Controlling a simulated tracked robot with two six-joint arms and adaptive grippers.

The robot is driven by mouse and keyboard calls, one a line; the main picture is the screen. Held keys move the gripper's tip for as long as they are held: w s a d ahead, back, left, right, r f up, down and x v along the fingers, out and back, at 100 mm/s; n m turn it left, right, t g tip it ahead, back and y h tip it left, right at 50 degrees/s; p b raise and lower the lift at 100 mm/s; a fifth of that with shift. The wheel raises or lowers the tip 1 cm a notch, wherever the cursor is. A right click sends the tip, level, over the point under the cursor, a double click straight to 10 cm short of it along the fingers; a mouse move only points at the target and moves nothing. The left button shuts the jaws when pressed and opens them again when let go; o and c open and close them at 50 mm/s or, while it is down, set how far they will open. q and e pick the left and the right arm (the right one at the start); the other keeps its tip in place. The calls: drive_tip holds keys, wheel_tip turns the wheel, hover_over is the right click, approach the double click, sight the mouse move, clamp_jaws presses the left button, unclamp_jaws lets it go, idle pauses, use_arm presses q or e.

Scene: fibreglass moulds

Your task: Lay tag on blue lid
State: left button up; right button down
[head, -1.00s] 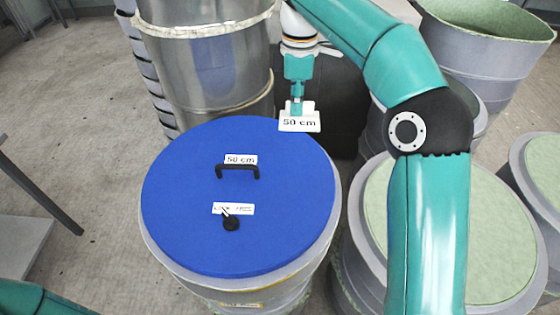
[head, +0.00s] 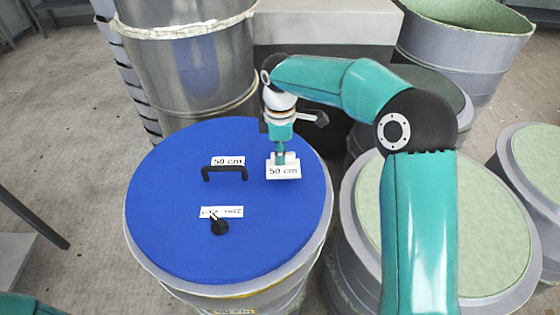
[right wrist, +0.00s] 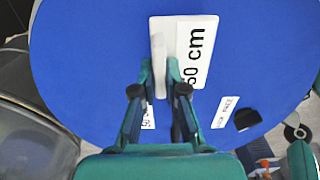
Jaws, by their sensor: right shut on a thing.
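The blue lid (head: 170,185) is a round disc on a grey drum, with a black handle (head: 225,172), a "50 cm" label (head: 228,161) and a black knob beside another label (head: 221,212). The white tag (head: 284,171), marked "50 cm", is gripped by a raised tab in my right gripper (head: 281,156), over the lid's right part, right of the handle. In the right wrist view the tag (right wrist: 200,45) is in front of the fingers with blue lid all around it. I cannot tell whether it touches the lid. My left gripper is out of view.
A shiny metal drum (head: 190,70) stands behind the lid. Green-topped moulds (head: 480,225) stand to the right, and a grey box (head: 325,28) is at the back. The lid's left and front areas are largely bare.

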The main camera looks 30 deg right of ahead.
drive_tip(key=shift+f, duration=1.5)
drive_tip(key=c, duration=1.2)
unclamp_jaws()
wheel_tip(320, 180, up, 12)
drive_tip(key=shift+r+p, duration=0.1)
drive_tip(key=shift+p, duration=0.2)
